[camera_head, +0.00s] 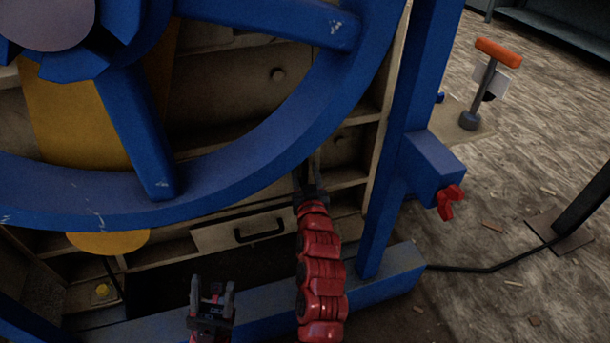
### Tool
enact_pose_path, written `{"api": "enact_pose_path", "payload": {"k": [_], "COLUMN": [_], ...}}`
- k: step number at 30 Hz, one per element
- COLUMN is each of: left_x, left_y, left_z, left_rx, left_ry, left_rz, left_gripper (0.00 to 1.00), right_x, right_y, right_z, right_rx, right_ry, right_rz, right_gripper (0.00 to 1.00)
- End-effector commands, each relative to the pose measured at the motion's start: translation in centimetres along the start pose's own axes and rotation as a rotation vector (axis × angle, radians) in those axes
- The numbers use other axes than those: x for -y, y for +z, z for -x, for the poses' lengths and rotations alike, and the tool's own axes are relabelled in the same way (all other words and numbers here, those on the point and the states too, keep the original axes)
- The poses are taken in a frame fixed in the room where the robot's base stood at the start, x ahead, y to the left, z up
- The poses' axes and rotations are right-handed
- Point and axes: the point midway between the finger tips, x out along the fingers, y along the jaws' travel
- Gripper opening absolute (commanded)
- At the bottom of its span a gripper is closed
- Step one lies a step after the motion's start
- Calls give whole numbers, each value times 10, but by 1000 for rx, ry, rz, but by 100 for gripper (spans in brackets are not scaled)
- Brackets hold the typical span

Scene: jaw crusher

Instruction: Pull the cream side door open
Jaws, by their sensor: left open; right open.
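The cream side door (213,237) is low on the machine, behind and below the blue flywheel. It carries a black bar handle (260,231). I cannot tell whether it stands ajar; a dark opening shows below it. My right gripper (307,170) is open at the end of the red arm, just right of and above the handle, apart from it. Its fingers are partly lost against the dark frame and wheel rim. My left gripper (213,288) is open and empty, pointing up, below the handle in the picture and near the blue base beam.
The blue flywheel (270,140) covers much of the machine's side. A blue post (394,150) and base beam (385,298) bound the opening. A red wing knob (450,201) sticks out at right. An orange-topped lever (498,52) stands beyond. A black cable (480,268) crosses the littered floor.

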Motion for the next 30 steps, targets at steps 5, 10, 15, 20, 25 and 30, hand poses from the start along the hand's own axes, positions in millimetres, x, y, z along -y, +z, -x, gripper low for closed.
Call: {"api": "enact_pose_path", "payload": {"k": [5,10,15,20,25,30], "left_x": [0,0,0,0,0,0], "left_y": [0,0,0,0,0,0], "left_z": [0,0,0,0,0,0], "left_rx": [0,0,0,0,0,0], "left_ry": [0,-1,-1,-1,-1,-1], "left_rz": [0,0,0,0,0,0], "left_gripper": [50,50,50,50,50,50], "right_x": [0,0,0,0,0,0], "right_y": [0,0,0,1,1,1], "right_z": [0,0,0,0,0,0], "right_rx": [1,1,1,1,2,2], "right_ry": [0,0,0,0,0,0], "right_rz": [0,0,0,0,0,0], "right_gripper": [50,19,0,0,0,0]}}
